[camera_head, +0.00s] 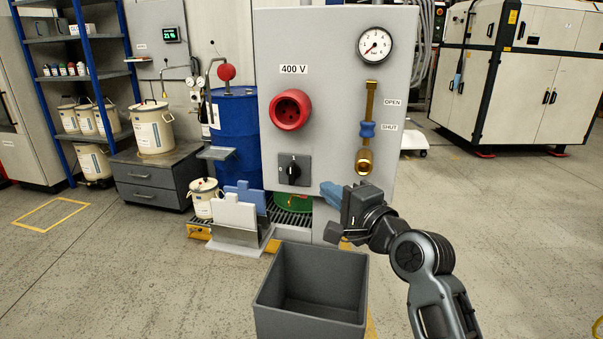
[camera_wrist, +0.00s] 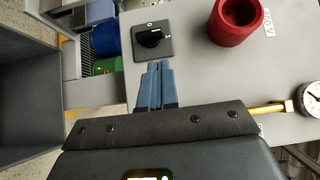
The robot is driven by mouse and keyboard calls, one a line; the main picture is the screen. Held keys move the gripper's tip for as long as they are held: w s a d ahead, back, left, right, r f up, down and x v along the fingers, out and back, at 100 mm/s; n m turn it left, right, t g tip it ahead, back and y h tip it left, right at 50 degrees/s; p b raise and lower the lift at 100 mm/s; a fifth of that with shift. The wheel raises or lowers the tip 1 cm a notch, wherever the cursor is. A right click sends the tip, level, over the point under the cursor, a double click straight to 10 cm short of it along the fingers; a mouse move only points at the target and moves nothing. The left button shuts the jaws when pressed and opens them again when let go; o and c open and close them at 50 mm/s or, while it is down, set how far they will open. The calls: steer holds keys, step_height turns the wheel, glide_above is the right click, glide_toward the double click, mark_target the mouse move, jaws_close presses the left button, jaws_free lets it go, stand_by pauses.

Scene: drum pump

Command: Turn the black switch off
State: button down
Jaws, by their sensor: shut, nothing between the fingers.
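The black switch (camera_head: 294,170) is a knob on a dark square plate, low on the left of the grey panel (camera_head: 335,60). A white mark shows on the knob in the head view. In the wrist view the switch (camera_wrist: 152,39) is just beyond the fingertips. My gripper (camera_head: 328,189) is right of and slightly below the switch in the head view, with its blue fingers pointing left. In the wrist view my gripper (camera_wrist: 157,66) has its two blue fingers together and empty. No contact with the switch shows.
A red socket (camera_head: 290,110) sits above the switch. An open grey bin (camera_head: 312,325) stands below. A blue drum (camera_head: 237,135) is behind left.

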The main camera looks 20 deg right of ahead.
mark_target(295, 166)
steer(key=w, duration=0.3)
steer(key=w+a, duration=0.1)
steer(key=w, duration=0.5)
steer(key=shift+w+a, duration=0.3)
steer(key=shift+w, duration=0.1)
steer(key=shift+p, duration=0.35)
steer(key=shift+r+p, duration=0.2)
steer(key=shift+p, duration=0.1)
steer(key=shift+n+g+p, duration=0.3)
steer(key=shift+p, duration=0.1)
